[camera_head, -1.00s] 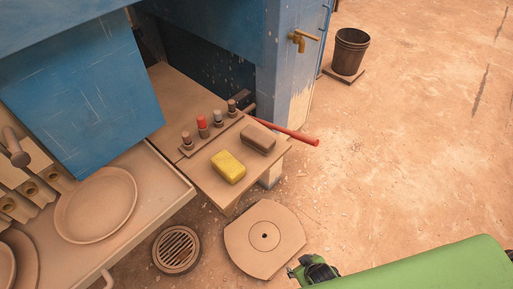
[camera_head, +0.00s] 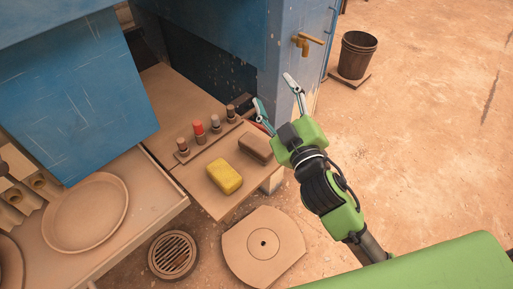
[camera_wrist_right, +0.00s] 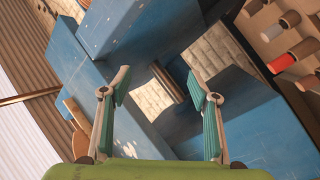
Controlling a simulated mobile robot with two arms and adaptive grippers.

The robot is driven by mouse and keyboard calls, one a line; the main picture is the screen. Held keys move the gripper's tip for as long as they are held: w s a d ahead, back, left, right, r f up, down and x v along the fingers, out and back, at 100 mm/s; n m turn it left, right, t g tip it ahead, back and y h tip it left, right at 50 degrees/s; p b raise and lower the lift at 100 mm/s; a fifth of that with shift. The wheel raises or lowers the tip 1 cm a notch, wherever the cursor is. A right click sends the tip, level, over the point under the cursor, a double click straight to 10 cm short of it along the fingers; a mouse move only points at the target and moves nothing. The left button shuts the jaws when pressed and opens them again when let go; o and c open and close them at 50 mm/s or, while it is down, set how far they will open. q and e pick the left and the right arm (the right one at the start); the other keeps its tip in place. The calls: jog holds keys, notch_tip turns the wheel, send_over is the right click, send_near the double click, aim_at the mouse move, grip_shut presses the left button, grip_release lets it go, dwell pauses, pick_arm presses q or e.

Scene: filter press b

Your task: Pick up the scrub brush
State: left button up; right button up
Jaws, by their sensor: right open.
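A brown block (camera_head: 256,148), which looks like the scrub brush, lies on the small shelf (camera_head: 216,207) beside a yellow sponge (camera_head: 225,176). The two are close but apart. My right gripper (camera_head: 273,90) is open and empty, its fingers pointing up and away toward the blue cabinet, beyond and to the right of the block. In the right wrist view its two fingers (camera_wrist_right: 160,88) are spread with nothing held between them; I cannot make out the block there. My left gripper is not in view.
Several small knobs, one red (camera_head: 198,128), stand in a row behind the block. A red bar (camera_head: 265,126) is mostly hidden behind my right gripper. A brass tap (camera_head: 304,43) sticks out of the blue cabinet (camera_head: 232,35). A bucket (camera_head: 357,54) stands at the upper right.

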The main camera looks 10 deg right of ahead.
jog(key=s+a+r+n+t+y, duration=0.1)
jog(key=a+r+n+t+y, duration=0.1)
jog(key=a+r+n+y, duration=0.8)
jog(key=s+a+r+n+g+y, duration=0.4)
jog(key=s+a+n+g+y, duration=0.35)
jog(key=n, duration=0.55)
jog(key=n+g+h, duration=1)
jog(key=n+h, duration=0.2)
jog(key=h, duration=0.4)
send_near(257, 144)
jog(key=x, duration=0.5)
jog(key=shift+w+p, duration=0.1)
jog(key=shift+p, duration=0.3)
jog(key=p+x, duration=0.1)
jog(key=x, duration=0.3)
jog(key=shift+w+a+f, duration=0.1)
jog(key=shift+f, duration=0.15)
jog(key=shift+w+a+f, duration=0.1)
jog(key=shift+w+f, duration=0.05)
jog(key=shift+f, duration=0.4)
